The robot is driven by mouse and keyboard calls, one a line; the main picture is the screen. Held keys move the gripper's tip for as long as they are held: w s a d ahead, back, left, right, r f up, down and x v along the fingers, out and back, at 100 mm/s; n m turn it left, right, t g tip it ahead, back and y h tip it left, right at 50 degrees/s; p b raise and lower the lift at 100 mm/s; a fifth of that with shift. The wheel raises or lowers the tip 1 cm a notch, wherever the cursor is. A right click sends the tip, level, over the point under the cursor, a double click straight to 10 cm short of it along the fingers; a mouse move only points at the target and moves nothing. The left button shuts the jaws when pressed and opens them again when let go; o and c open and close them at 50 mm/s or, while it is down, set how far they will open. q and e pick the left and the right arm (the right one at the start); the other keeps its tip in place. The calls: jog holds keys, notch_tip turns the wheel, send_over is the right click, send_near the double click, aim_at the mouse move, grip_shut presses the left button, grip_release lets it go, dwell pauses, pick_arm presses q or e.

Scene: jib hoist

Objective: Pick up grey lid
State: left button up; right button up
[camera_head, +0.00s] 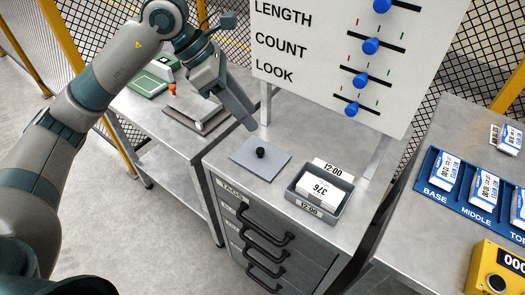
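The grey lid (248,163) is a flat square plate with a round black knob (260,152). It lies on top of the drawer cabinet, left of a grey tray (297,199). My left gripper (246,120) reaches in from the upper left and points down and to the right. Its fingertips are above and slightly behind the lid, apart from the knob. The fingers overlap from this angle, so their opening does not show. My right gripper is out of the picture.
The grey tray holds a white card pack and carries 12:00 labels. A slider board (330,60) stands behind it. A blue rack (466,200) and a yellow box (497,270) are at right. A side table (150,118) with small items is at left.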

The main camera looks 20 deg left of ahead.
pick_arm(q)
jog(key=a, duration=0.1)
jog(key=w+a+y, duration=0.1)
jog(key=a, duration=0.1)
jog(key=a+y, duration=0.1)
jog(key=shift+w+a+r+t, duration=0.35)
jog(key=shift+t, duration=0.05)
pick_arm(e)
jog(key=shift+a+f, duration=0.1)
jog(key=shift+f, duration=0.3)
pick_arm(q)
jog(key=p, duration=0.3)
send_near(260, 154)
jog(key=shift+w+d+f, duration=0.2)
jog(key=shift+w+f, duration=0.3)
jog(key=shift+f, duration=0.1)
jog(key=shift+w+d+f, duration=0.2)
jog(key=shift+w+f, duration=0.3)
jog(key=shift+f, duration=0.1)
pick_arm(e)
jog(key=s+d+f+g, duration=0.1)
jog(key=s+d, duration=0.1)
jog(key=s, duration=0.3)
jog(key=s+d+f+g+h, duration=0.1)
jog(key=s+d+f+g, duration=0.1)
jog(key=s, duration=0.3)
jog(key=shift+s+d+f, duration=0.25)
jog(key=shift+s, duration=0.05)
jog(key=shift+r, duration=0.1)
